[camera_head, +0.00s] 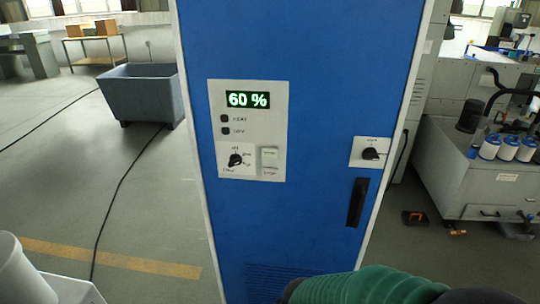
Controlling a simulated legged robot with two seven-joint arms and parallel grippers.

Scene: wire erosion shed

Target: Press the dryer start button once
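The dryer is a tall blue cabinet (325,90) standing in the middle of the view. A black rotary knob (236,160) is at the panel's lower left. A pale square button or rocker (269,157) sits right of the knob, with small lettering beneath that is hard to read. Neither of my grippers shows, and nothing is touching the panel.
A second black knob (370,153) and a black door handle (357,202) are on the cabinet's right. A green ribbed sleeve or hose (370,286) crosses the bottom right. A grey tub (142,95) stands left; a machine with bottles (490,147) stands right. Cables cross the left floor.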

